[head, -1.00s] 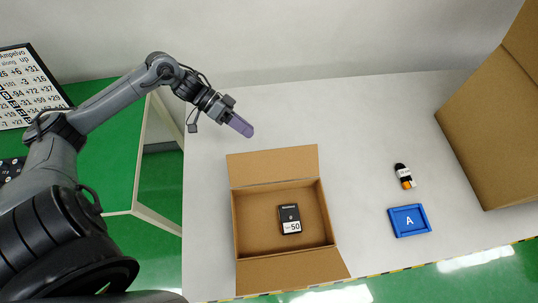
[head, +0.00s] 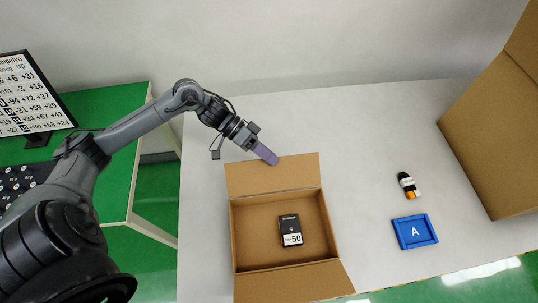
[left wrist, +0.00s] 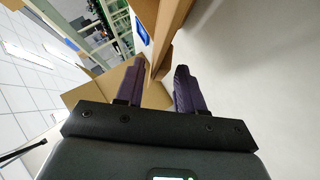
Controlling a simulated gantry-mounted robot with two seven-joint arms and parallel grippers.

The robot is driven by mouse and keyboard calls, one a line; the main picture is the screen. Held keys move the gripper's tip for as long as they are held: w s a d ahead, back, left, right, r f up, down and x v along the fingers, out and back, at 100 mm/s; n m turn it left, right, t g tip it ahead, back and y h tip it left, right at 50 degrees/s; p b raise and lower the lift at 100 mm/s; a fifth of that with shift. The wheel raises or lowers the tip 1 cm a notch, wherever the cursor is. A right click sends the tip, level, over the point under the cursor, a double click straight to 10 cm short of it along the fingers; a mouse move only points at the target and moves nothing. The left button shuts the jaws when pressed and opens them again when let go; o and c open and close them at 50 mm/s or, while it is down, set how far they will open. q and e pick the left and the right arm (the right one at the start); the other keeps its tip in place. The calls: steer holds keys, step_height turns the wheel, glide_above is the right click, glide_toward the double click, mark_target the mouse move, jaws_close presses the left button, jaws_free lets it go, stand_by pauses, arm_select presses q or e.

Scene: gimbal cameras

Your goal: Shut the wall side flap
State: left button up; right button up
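An open cardboard box (head: 236,235) stands on the white table. Its wall side flap (head: 245,178) is folded outward toward the wall. The opposite flap (head: 295,283) is also folded outward. My left gripper (head: 268,155) is at the wall side of the box, with its purple fingertips close to the flap's far edge; I cannot tell whether they touch it. In the left wrist view my left gripper (left wrist: 157,68) has its fingers apart, with brown cardboard (left wrist: 155,95) behind the gap. My right gripper is not in view.
A black item marked 50 (head: 290,230) lies in the box. A small black, white and orange bottle (head: 409,185) and a blue tray marked A (head: 414,231) lie to the right. A large cardboard box (head: 495,135) stands at far right. The table's back is clear.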

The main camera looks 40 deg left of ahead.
arm_select(q)
steer(key=shift+w+d, duration=0.1)
steer(key=shift+d, duration=0.05)
jaws_close()
stand_by(0.9)
